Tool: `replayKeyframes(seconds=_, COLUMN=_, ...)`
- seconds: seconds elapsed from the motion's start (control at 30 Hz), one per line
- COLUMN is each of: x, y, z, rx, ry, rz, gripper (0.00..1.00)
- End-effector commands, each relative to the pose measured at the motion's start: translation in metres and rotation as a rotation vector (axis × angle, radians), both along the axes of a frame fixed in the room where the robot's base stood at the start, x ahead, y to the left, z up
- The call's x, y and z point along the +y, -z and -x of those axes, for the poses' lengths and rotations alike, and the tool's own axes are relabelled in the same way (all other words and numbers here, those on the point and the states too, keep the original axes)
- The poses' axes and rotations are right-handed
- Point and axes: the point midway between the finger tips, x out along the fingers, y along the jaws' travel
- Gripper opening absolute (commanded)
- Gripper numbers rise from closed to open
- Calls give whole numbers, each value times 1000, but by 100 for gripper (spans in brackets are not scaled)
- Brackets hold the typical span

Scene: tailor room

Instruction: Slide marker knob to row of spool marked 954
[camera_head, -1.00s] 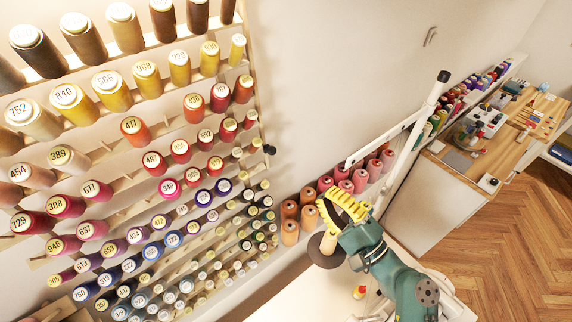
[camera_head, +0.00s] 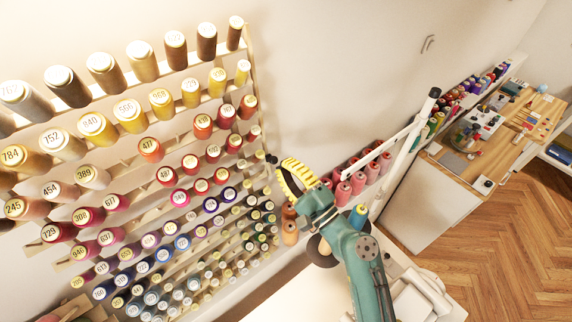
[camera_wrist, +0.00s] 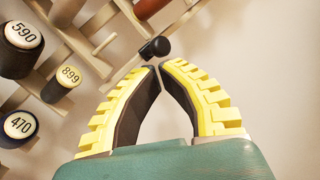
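The marker knob (camera_head: 271,159) is a small black knob at the right edge of the spool rack. In the wrist view the black knob (camera_wrist: 157,47) sits just beyond my fingertips. My gripper (camera_head: 281,165) has yellow ribbed fingers with dark inner pads and is beside the knob. Many spool labels are too small to read, and I cannot make out 954.
The wall rack (camera_head: 248,70) holds rows of numbered spools. Spools 590 (camera_wrist: 22,36), 899 (camera_wrist: 68,76) and 470 (camera_wrist: 20,125) are left of my fingers. Bare wall (camera_wrist: 270,70) lies to the right. A white pole (camera_head: 408,160) and pink spools stand behind my arm.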

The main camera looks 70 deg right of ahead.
Motion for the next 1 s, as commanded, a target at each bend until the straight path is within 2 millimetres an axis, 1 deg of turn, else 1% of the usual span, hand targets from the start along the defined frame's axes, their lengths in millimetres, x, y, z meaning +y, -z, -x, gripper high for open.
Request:
replayKeyframes(seconds=0.07, x=0, y=-1, z=0, rx=0, ry=0, rz=0, gripper=0)
replayKeyframes(seconds=0.17, x=0, y=-15, z=-1, rx=-1, ry=-1, rz=1, gripper=0)
replayKeyframes(seconds=0.3, x=-2, y=-51, z=-3, rx=-2, ry=-1, rz=2, gripper=0)
replayKeyframes(seconds=0.4, x=-3, y=-73, z=-5, rx=-2, ry=-1, rz=2, gripper=0)
replayKeyframes(seconds=0.5, x=-4, y=-86, z=-6, rx=-2, ry=-1, rz=2, gripper=0)
replayKeyframes(seconds=0.63, x=-5, y=-91, z=-7, rx=-1, ry=-1, rz=1, gripper=0)
replayKeyframes(seconds=1.0, x=-5, y=-86, z=-5, rx=-1, ry=0, rz=0, gripper=0)
